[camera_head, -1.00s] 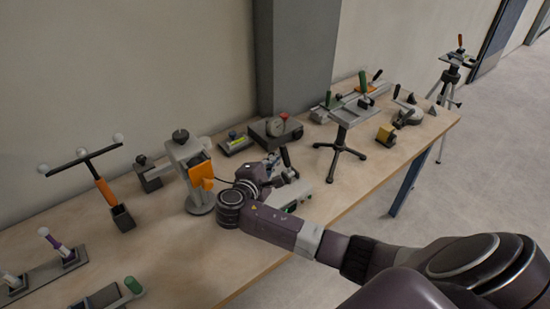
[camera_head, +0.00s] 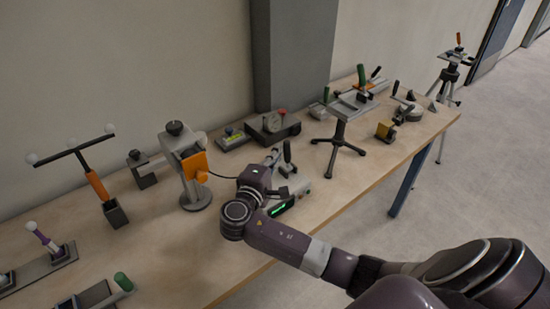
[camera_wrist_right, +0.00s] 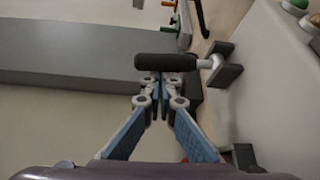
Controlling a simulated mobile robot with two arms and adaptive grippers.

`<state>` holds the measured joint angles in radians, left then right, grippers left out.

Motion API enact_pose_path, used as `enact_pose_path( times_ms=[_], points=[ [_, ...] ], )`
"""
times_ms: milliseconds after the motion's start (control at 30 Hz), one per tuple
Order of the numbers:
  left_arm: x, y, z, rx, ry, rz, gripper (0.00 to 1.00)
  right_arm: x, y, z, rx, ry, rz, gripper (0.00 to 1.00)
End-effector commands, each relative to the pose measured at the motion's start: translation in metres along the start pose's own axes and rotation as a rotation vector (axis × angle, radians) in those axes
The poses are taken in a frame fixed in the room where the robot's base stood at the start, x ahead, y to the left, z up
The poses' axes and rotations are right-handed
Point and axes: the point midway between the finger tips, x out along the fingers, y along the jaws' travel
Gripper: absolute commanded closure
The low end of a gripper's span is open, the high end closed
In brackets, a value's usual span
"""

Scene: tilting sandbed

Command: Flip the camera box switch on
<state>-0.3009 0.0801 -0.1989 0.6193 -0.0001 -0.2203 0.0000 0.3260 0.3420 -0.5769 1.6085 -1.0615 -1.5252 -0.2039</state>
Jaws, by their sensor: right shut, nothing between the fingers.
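A pale box with a lit green display (camera_head: 282,207) sits on the table beside my right wrist, partly hidden by my arm. A thin cable runs from near it to an orange part (camera_head: 195,166) on a grey round-based stand. A black-handled lever (camera_head: 287,152) stands upright behind the box. My right gripper (camera_head: 275,156) is shut and empty, its fingertips close to this lever. In the right wrist view, the black handle (camera_wrist_right: 165,63) crosses just ahead of the shut fingertips; I cannot tell whether they touch. My left gripper is not in view.
An orange-handled T-shaped tool (camera_head: 97,185) stands left.

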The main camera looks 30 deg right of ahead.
Motion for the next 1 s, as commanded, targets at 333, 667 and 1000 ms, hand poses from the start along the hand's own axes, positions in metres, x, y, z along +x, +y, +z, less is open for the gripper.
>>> enact_pose_path(
  times_ms=[333, 667, 1000],
  points=[
    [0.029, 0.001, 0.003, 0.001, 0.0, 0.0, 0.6, -0.011, -0.002, 0.02, 0.154, -0.003, 0.087, 1.0],
    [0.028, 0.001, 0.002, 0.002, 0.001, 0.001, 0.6, -0.017, -0.002, 0.031, 0.151, -0.004, 0.089, 1.0],
    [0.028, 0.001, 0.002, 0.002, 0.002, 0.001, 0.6, -0.02, -0.005, 0.036, 0.149, -0.007, 0.086, 1.0]
  ],
)
